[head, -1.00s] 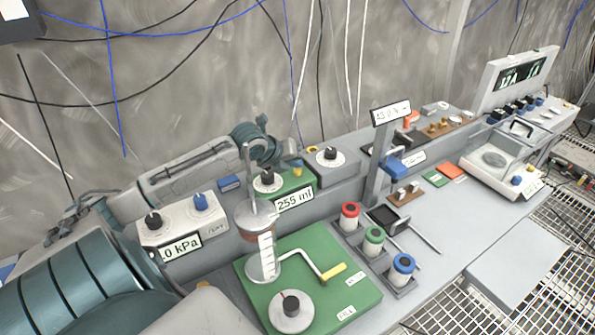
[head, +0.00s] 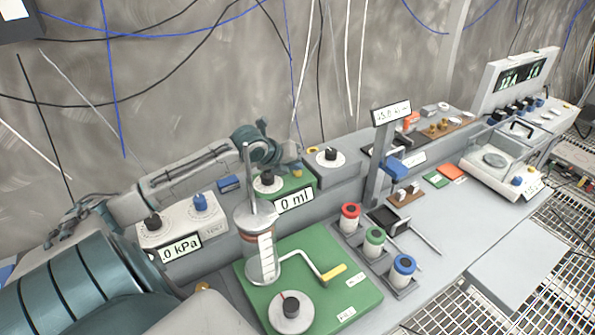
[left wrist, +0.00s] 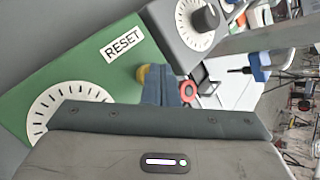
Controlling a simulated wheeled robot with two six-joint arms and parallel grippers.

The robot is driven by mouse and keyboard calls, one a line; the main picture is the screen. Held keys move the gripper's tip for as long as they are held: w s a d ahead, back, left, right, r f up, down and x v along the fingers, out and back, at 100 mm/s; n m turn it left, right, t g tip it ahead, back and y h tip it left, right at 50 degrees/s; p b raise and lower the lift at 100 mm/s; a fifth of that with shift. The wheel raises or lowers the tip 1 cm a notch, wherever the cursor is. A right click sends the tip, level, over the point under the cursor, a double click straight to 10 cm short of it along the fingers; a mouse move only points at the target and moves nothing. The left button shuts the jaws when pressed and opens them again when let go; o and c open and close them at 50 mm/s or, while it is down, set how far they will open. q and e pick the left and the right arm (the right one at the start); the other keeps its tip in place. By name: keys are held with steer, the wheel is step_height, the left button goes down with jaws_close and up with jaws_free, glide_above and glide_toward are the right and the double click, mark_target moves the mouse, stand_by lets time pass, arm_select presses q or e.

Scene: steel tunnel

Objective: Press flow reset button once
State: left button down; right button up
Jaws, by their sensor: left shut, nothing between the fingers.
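The flow reset button is a small yellow knob (head: 297,174) on the green flow panel, right of a black dial (head: 267,178). In the left wrist view the yellow button (left wrist: 143,75) sits beside the RESET label (left wrist: 122,44), partly hidden by my fingers. The display (head: 295,200) on the panel's front reads 0 ml. My left gripper (head: 290,166) is shut and empty, with its tips at the button. In the left wrist view its fingertips (left wrist: 165,82) overlap the button's edge; I cannot tell if they touch it. My right gripper is not in view.
A clear cylinder with a metal rod (head: 262,245) stands on a green base in front. Red, green and blue capped jars (head: 374,238) stand to its right. A grey post with a display (head: 382,150) rises behind them.

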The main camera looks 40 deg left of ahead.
mark_target(295, 173)
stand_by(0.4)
arm_select(q)
steer(key=shift+r+p, duration=0.6)
steer(key=shift+r, duration=0.2)
steer(key=shift+r, duration=0.1)
step_height(295, 173, up, 5)
steer(key=p, duration=0.3)
steer(key=shift+p, duration=0.35)
stand_by(0.5)
